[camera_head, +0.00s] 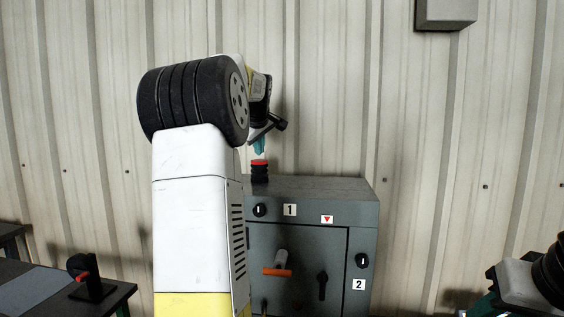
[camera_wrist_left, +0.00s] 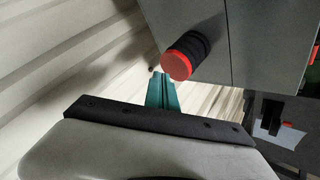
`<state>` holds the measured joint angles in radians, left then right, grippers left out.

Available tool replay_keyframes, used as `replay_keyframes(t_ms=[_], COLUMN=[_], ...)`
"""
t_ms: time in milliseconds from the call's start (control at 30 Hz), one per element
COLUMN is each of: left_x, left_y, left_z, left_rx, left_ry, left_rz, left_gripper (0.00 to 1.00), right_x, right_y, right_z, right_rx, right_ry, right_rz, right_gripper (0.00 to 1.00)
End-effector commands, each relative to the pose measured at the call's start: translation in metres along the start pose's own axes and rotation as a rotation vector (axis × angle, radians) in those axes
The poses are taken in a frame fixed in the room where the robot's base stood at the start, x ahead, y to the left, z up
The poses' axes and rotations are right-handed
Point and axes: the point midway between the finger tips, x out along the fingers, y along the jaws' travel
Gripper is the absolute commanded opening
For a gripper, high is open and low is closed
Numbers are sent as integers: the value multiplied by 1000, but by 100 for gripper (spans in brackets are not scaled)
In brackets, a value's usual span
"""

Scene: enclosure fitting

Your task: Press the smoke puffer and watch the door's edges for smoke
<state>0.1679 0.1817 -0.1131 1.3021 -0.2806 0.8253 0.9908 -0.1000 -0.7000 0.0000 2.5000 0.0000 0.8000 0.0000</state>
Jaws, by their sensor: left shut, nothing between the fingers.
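The smoke puffer, a black ribbed bellows with a red cap (camera_head: 259,163), stands upright on top of the grey enclosure (camera_head: 330,186). It also shows in the left wrist view (camera_wrist_left: 176,66), just beyond my fingertips. My left gripper (camera_head: 259,147) is shut and empty, its teal fingers pointing down just above the red cap with a small gap. The teal fingers also show in the left wrist view (camera_wrist_left: 162,90). The enclosure door (camera_head: 305,262) looks closed; its left part is hidden behind my arm. No smoke shows at the visible edges. My right arm shows at the lower right, its fingers mostly cut off.
The enclosure front carries an orange-tipped handle (camera_head: 278,271), a black handle (camera_head: 322,285), and latches by labels 1 (camera_head: 289,210) and 2 (camera_head: 358,284). A dark table (camera_head: 110,296) with a small black stand is at left. A corrugated wall stands behind.

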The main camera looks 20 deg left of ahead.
Motion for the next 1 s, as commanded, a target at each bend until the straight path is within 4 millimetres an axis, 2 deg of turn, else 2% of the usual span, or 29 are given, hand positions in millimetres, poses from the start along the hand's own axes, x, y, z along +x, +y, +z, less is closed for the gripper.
replay_keyframes(t_ms=[1000], left_x=[6], left_y=[-4], left_z=[4], left_rx=[0], left_ry=[0], left_rz=[0], left_gripper=[0], right_x=[0], right_y=[0], right_z=[0], right_rx=[0], right_ry=[0], right_rz=[0], right_gripper=[36])
